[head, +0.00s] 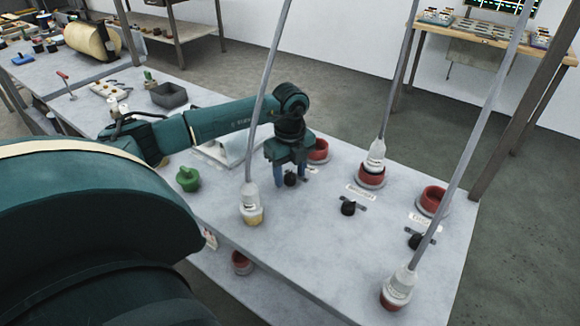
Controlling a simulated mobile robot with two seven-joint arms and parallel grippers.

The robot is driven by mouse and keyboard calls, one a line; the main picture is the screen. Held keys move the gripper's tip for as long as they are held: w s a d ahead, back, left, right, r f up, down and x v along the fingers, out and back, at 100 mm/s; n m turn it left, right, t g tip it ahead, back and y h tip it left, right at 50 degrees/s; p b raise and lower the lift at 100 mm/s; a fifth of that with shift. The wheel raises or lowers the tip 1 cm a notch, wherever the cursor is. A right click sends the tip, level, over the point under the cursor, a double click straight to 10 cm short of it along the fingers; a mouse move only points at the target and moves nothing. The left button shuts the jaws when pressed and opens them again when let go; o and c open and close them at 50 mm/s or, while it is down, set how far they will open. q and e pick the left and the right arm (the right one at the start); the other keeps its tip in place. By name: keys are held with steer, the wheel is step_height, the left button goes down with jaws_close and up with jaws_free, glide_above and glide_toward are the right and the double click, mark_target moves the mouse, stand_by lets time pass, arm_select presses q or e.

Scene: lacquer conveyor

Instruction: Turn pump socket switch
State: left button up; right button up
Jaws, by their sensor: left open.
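My left gripper (290,176) points down over the table, its blue fingers apart. A black rotary switch (291,180) shows between the fingers; whether they touch it I cannot tell. A red socket (319,151) sits just behind this switch, partly hidden by the gripper, and its label is mostly covered. A second black switch (348,208) stands before a red socket (371,182) with a white plug (376,158) in it. A third black switch (414,241) stands before an empty red socket (434,199). The labels are too small to read surely. My right gripper is out of view.
Grey cables hang down across the view. One ends in a yellow-tipped plug (251,208) left of my gripper, another in a red-tipped plug (396,290) at the front right. A green knob (188,179) and a dark tray (168,95) are on the left.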

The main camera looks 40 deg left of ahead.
mark_target(290, 173)
arm_select(q)
step_height(290, 173, up, 13)
stand_by(0.4)
stand_by(0.5)
